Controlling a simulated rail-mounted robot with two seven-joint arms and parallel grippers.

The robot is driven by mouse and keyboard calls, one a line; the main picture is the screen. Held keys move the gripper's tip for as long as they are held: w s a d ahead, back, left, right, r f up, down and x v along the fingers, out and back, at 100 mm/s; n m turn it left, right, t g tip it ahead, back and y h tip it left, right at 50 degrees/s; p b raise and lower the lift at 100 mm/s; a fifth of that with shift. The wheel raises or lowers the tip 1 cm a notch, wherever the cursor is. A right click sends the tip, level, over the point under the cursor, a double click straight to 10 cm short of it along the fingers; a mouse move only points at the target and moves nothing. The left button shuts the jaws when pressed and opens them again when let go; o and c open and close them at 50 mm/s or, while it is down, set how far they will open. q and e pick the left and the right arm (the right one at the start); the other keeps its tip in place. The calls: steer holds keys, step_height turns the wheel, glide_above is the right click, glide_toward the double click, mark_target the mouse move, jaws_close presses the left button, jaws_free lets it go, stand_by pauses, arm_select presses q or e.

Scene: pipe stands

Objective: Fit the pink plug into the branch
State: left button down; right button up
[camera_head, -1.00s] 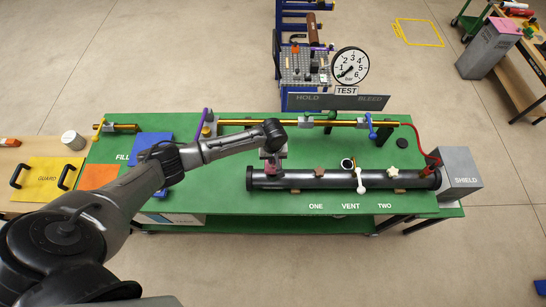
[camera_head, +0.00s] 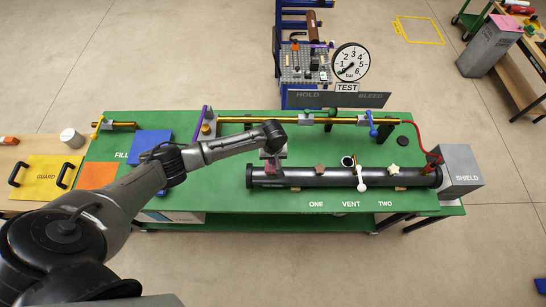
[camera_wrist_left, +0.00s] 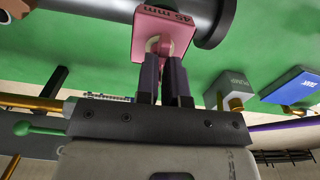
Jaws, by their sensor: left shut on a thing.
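My right gripper is not in view.
On the pipe are a brown knob (camera_head: 319,169), a white lever (camera_head: 361,178) and a cream star knob (camera_head: 393,170). A brass pipe (camera_head: 265,121) runs behind. A grey shield block (camera_head: 460,170) stands at the right end. The green bench front is clear.

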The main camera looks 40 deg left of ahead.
arm_select(q)
steer(key=shift+f+b, duration=0.45)
steer(key=shift+f, duration=0.55)
steer(key=c, duration=1.1)
jaws_free()
steer(key=shift+c, duration=0.2)
step_height(320, 180, up, 4)
steer(key=p, duration=0.4)
steer(key=shift+f, duration=0.2)
steer(key=shift+r+p, duration=0.75)
steer(key=shift+p, duration=0.25)
step_height(320, 180, up, 14)
steer(key=b, duration=0.1)
steer(key=shift+f, duration=0.1)
